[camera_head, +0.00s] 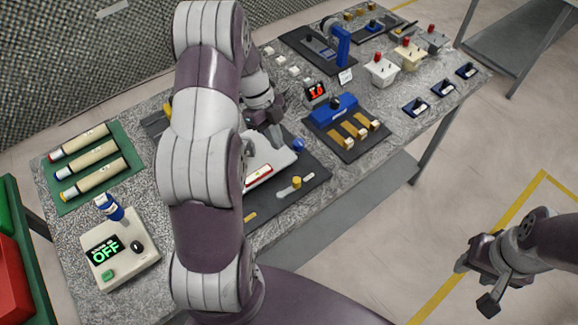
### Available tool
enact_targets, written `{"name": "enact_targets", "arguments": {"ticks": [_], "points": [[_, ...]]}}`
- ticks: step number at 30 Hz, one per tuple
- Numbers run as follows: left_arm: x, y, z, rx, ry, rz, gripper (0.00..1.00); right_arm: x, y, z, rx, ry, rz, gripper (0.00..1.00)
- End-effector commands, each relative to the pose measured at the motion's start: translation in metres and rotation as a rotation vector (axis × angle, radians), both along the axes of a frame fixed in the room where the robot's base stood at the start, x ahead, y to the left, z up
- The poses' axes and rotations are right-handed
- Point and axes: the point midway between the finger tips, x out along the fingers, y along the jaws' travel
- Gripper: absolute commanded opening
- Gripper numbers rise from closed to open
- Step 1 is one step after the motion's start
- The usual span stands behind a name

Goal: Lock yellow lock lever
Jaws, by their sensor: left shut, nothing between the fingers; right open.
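A small lever with a yellow cap (296,182) sits on the near part of a dark mat (310,168), in front of a white device (268,156) with a red-and-white label; I take it to be the yellow lock lever. My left gripper (274,136) is shut and empty, over the back of the white device, beyond the lever. I cannot tell whether it touches the device. My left arm hides the left part of the mat and device. My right gripper (478,282) is open and empty over the floor, right of the table.
A blue knob (298,145) stands at the device's right. A blue fixture (333,110) with several wooden-coloured pieces stands farther right. A green mat (93,168) with several tubes and a scale reading OFF (118,248) are at the left.

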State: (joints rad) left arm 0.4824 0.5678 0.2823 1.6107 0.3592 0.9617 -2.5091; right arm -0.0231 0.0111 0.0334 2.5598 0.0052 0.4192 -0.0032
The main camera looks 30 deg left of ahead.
Motion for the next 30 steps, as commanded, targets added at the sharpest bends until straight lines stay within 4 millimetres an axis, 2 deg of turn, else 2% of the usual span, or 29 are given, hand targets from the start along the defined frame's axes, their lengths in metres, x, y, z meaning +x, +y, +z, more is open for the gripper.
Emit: {"name": "enact_targets", "arguments": {"ticks": [7, 11, 21, 25, 30], "points": [[-0.001, -0.002, -0.005, 0.0, 0.002, 0.001, 0.0, 0.0, 0.0, -0.001, 0.0, 0.0, 0.0, 0.43], [-0.002, -0.009, -0.023, 0.001, 0.003, 0.0, 0.0, 0.0, 0.0, -0.004, 0.0, 0.0, 0.0, 0.43], [-0.007, -0.031, -0.077, 0.0, 0.004, 0.002, 0.0, 0.0, 0.0, 0.015, 0.0, 0.0, 0.0, 0.43], [-0.007, -0.035, -0.088, 0.001, 0.001, 0.003, 0.0, 0.0, 0.0, 0.017, 0.0, 0.0, 0.0, 0.43], [-0.008, -0.036, -0.093, 0.002, 0.001, 0.003, 0.0, 0.0, 0.0, 0.017, 0.0, 0.0, 0.0, 0.43]]}}
